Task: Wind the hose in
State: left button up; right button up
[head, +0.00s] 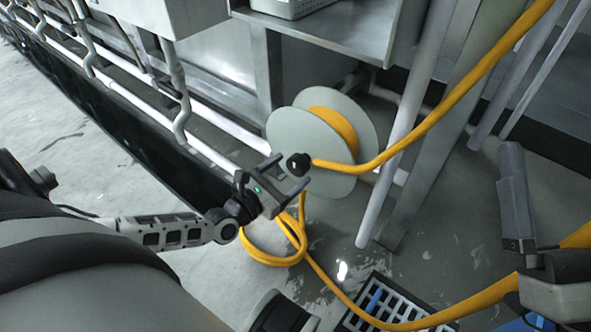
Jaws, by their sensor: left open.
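The hose reel (338,185) has pale grey round flanges and stands low near the metal frame, with orange hose wound between them. A black round knob (298,163) shows in front of its near flange, where a length of orange hose (430,122) meets it in the picture. Loose hose lies in a loop on the floor and runs right. My left gripper (291,171) is open, its fingers around or just before the knob; I cannot tell whether they touch it.
A steel table (330,32) with legs and pale pipes stands behind the reel. A floor grate (390,305) with a blue item lies at the bottom. White pipes (130,85) run along the left. Open floor (60,130) is at far left.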

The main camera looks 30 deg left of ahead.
aim_at(294, 168)
pick_arm(q)
jog(key=shift+w+d, duration=0.2)
jog(key=shift+w, duration=1.3)
pick_arm(e)
jog(key=shift+s+a+r+n+g+y, duration=0.15)
jog(key=shift+s+r+n+y, duration=0.15)
jog(key=shift+n+y, duration=0.35)
jog(key=shift+s+r+n+g+y, duration=0.15)
jog(key=shift+r+n+y, duration=0.2)
jog(key=shift+n+y, duration=0.25)
pick_arm(q)
jog(key=shift+c, duration=0.3)
jog(key=c, duration=0.9)
jog(key=shift+m, duration=0.4)
pick_arm(e)
jog(key=shift+w+h, duration=0.1)
jog(key=shift+h, duration=0.15)
